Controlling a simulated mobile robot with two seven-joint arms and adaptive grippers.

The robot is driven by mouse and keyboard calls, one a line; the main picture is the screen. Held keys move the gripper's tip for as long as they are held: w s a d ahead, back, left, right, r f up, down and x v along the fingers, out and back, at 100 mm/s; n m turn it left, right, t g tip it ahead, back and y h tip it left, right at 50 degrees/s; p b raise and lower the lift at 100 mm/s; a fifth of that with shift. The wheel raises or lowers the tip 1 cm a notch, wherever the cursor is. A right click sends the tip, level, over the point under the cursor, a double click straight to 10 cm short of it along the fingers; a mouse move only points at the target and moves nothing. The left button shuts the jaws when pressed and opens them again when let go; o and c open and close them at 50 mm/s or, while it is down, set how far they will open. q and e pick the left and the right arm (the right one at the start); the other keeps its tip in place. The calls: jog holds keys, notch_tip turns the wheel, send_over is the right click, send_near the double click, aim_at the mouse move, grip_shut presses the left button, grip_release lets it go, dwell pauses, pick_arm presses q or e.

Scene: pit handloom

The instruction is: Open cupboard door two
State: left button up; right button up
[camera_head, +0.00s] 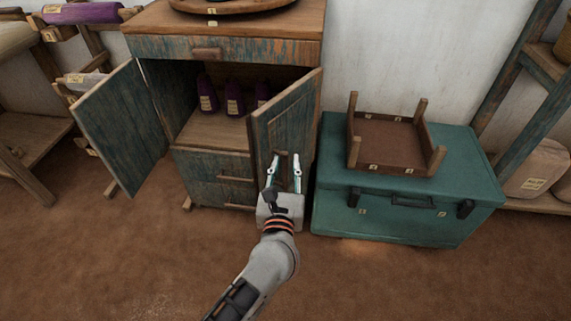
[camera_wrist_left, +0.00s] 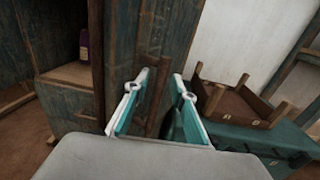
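The wooden cupboard has two worn blue-green doors, and both stand open. The left door (camera_head: 124,125) is swung wide to the left. The right door (camera_head: 287,112) stands partly open, angled out toward me. The pictures do not show which is numbered two. My left gripper (camera_head: 285,158) is in front of the lower free edge of the right door, its two fingers apart. In the left wrist view, the gripper (camera_wrist_left: 162,80) has the brown upright handle (camera_wrist_left: 154,98) of that door showing between its fingers. I cannot tell whether they touch it. My right gripper is not in view.
Purple bottles (camera_head: 234,100) stand inside the cupboard. Drawers (camera_head: 216,180) are below. A teal trunk (camera_head: 400,210) stands close on the right, with an upturned small stool (camera_head: 388,140) on it. The floor (camera_head: 130,250) in front is clear.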

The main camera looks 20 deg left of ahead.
pick_arm(q)
jog(key=shift+s, duration=0.1)
jog(key=v, duration=1.1)
jog(key=shift+s, duration=0.35)
jog(key=shift+d, duration=0.15)
